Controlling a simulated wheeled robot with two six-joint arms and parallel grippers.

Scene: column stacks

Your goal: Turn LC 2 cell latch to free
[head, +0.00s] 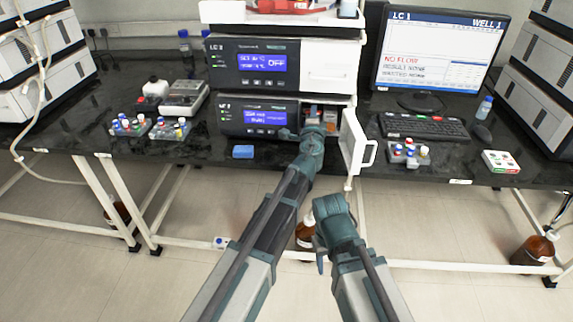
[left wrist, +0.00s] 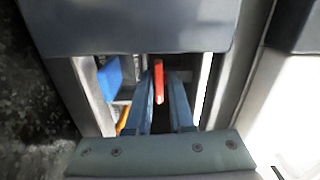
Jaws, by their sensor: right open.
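The lower instrument (head: 256,117) has a blue screen, and the white door (head: 352,143) on its right side stands open. My left gripper (head: 314,132) reaches into the bay behind that door, and its fingertips are hard to make out in the head view. In the left wrist view my left gripper (left wrist: 164,82) has its two fingers apart. An upright red lever (left wrist: 158,84), seemingly the latch, shows between them, closer to the left finger. I cannot tell whether they touch. My right gripper (head: 322,238) is open and empty, low in front of the bench.
In the left wrist view a blue part (left wrist: 109,78) and an orange part (left wrist: 124,120) sit left of the fingers. The bay walls are close on both sides. A keyboard (head: 424,127) is right of the door.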

